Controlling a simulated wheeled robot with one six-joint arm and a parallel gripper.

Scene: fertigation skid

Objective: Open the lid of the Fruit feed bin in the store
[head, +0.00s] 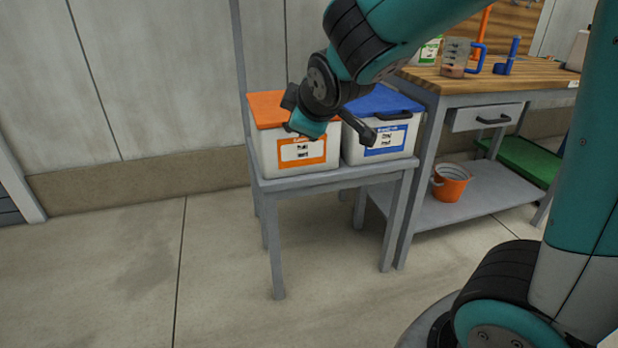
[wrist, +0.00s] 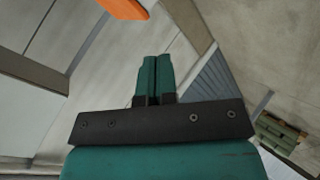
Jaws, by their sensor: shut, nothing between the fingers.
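Two white bins stand side by side on a grey stand. The left bin (head: 271,156) has an orange lid (head: 263,108) and an orange-framed label (head: 303,150); its print is too small to read surely. The right bin (head: 352,150) has a blue lid (head: 377,101) with a dark handle and a blue label (head: 386,139). Both lids look closed. My gripper is in front of the bins in the head view, hiding part of the orange lid and its front edge. In the wrist view my gripper (wrist: 156,58) has its teal fingers together and empty. An orange edge (wrist: 125,8), likely the lid, shows beyond them.
The grey stand (head: 325,179) has a tall post at its left back. A wooden-topped bench (head: 430,78) adjoins on the right, with a jug (head: 455,58) on top and an orange bucket (head: 451,182) on its lower shelf. Floor (head: 130,260) left and in front is clear.

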